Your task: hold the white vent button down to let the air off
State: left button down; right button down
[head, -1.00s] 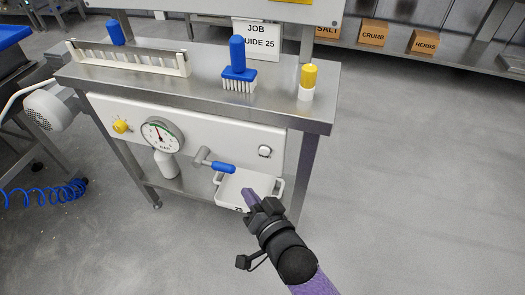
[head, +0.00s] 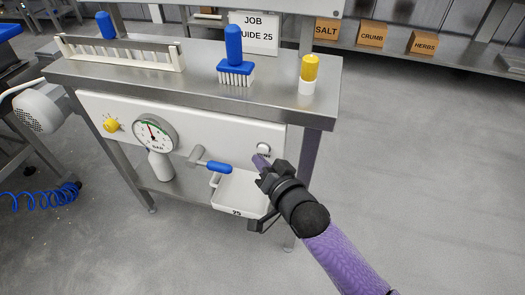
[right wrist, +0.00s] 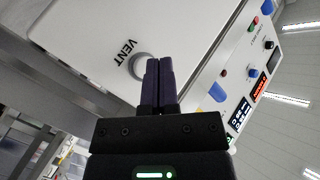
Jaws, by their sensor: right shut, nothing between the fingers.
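The white vent button (head: 263,148) sits at the right end of the white front panel (head: 195,127) under the steel bench top. In the right wrist view the button (right wrist: 137,66) shows beside the word VENT, partly covered by my fingers. My right gripper (head: 258,160) is shut and empty, with its purple fingertips just below and in front of the button. The wrist view shows the closed fingertips (right wrist: 159,62) overlapping the button's edge; I cannot tell whether they touch it. The round dial gauge (head: 155,132) is further left on the panel. My left gripper is not in view.
A blue-handled lever (head: 217,167) sticks out left of my gripper, above a white tray (head: 238,198) marked 25. A yellow knob (head: 111,125) is at the panel's left. A blue brush (head: 235,68) and yellow-capped bottle (head: 308,73) stand on the bench. The floor at right is clear.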

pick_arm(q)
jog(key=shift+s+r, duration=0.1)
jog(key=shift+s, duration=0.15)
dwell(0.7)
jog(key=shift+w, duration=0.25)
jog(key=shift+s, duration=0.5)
pick_arm(e)
jog(key=shift+w, duration=0.15)
jog(key=shift+w+d, duration=0.15)
jog(key=shift+w, duration=0.1)
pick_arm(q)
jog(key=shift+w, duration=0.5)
